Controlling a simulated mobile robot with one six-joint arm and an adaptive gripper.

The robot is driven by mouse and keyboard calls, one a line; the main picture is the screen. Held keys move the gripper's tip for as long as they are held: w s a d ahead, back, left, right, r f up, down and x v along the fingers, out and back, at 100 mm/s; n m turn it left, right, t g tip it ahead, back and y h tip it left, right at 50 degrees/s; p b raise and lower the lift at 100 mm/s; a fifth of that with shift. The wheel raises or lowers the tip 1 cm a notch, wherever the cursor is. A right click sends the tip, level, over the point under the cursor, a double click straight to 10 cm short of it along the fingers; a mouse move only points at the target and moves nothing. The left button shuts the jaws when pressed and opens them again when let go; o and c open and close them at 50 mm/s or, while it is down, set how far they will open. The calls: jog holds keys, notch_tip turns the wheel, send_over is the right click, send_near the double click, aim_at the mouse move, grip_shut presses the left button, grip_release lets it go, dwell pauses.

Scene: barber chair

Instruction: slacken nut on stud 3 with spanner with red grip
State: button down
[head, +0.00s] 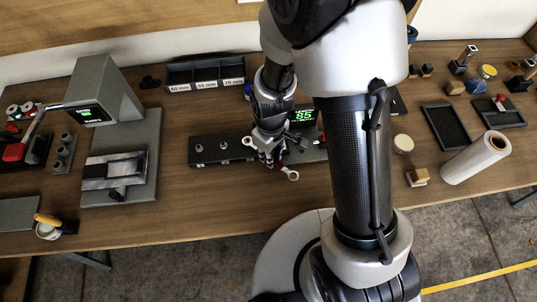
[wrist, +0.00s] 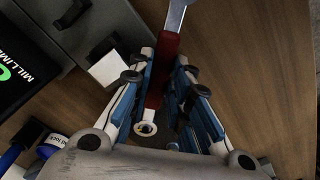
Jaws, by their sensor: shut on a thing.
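My gripper (head: 270,160) is shut on the spanner with the red grip (wrist: 167,50). In the wrist view its blue-padded fingers (wrist: 165,70) lie on both sides of the red grip. The spanner's small ring end (wrist: 147,129) lies near the palm, and its metal shank runs out of the top of the picture. In the head view a pale spanner end (head: 293,176) shows below right of the gripper.
A green display (head: 303,115) stands behind the bar. A labelled compartment tray (head: 205,73) is at the back. A grey press-like stand (head: 148,140) is at left. Trays (head: 445,126) and a white roll (head: 476,157) are at right. Bare bench lies in front of the bar.

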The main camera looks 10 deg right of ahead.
jog(key=shift+r+p, duration=2)
jog(key=shift+r, duration=0.55)
